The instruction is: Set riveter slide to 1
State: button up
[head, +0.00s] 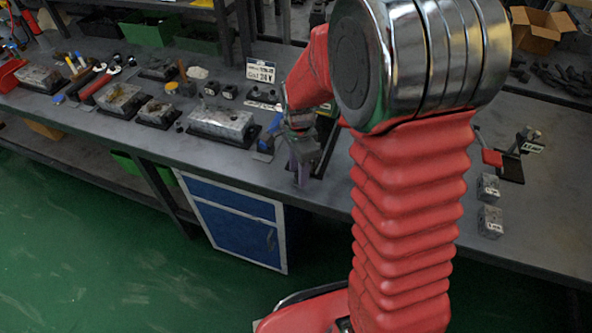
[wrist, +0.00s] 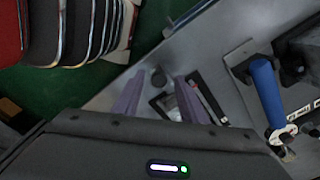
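My gripper (head: 302,172) is low over the front part of the bench, left of my red arm. In the wrist view its two purple fingers (wrist: 161,80) stand apart, with nothing held between them. Beyond the fingers are a small dark round piece (wrist: 158,77) and a dark framed part with a light plate (wrist: 168,104); I cannot tell if either belongs to the riveter or is its slide. To their right a blue-handled tool (wrist: 265,90) lies on a grey plate; it also shows in the head view (head: 268,138), left of my gripper. No slide marking is readable.
Metal valve blocks (head: 221,123) and tools fill the bench's left part. A sign (head: 262,72) stands behind. At right are a red-handled device (head: 505,160) and two small blocks (head: 490,221). The bench front between the blocks and edge is clear.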

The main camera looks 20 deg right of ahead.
grip_shut()
dwell(0.3)
jog(key=shift+w, duration=0.1)
